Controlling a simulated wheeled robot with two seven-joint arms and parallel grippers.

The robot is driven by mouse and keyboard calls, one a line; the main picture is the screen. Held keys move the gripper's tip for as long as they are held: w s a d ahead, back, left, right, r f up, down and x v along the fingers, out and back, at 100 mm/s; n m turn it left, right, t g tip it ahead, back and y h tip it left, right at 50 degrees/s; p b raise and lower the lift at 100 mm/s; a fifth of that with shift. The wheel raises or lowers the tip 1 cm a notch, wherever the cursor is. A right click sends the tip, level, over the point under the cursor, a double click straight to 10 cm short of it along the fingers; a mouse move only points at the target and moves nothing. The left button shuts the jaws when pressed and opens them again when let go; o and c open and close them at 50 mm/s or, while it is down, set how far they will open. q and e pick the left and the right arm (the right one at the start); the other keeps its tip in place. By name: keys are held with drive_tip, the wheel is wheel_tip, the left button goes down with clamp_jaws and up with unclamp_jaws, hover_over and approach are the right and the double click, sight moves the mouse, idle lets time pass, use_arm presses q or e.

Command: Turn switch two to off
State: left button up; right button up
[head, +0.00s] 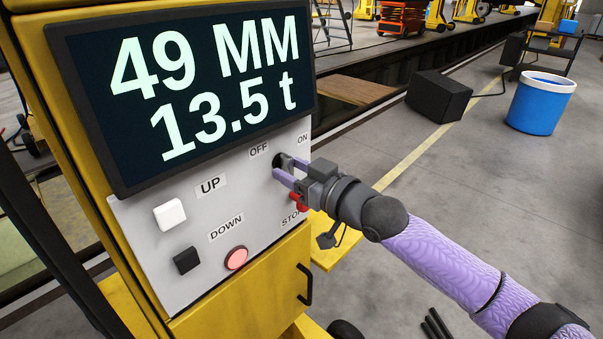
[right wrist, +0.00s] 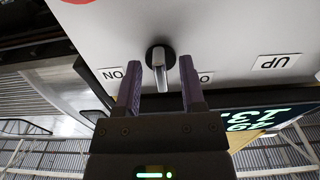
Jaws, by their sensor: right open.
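A rotary switch (head: 277,160) with a dark round base sits on the grey panel (head: 150,235), between the OFF label (head: 259,150) and the ON label (head: 303,138). In the right wrist view the switch (right wrist: 159,56) has a metallic lever that points down in the picture, between the ON label (right wrist: 120,73) and a partly hidden label. My right gripper (head: 283,169) is at the switch, open, with one purple finger on each side of the lever. In the right wrist view the gripper (right wrist: 160,65) shows gaps beside the lever. My left gripper is not in view.
A display (head: 190,85) above the panel reads 49 MM and 13.5 t. A white UP button (head: 169,214), a black DOWN button (head: 186,260), a lit red button (head: 236,258) and a red stop knob (head: 298,201) are nearby. A blue bin (head: 540,103) stands back right.

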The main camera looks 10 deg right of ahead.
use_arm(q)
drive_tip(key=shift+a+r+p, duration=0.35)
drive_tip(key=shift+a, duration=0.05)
use_arm(e)
drive_tip(key=v, duration=0.9)
drive_tip(key=shift+s+d, duration=0.15)
drive_tip(key=shift+s, duration=0.15)
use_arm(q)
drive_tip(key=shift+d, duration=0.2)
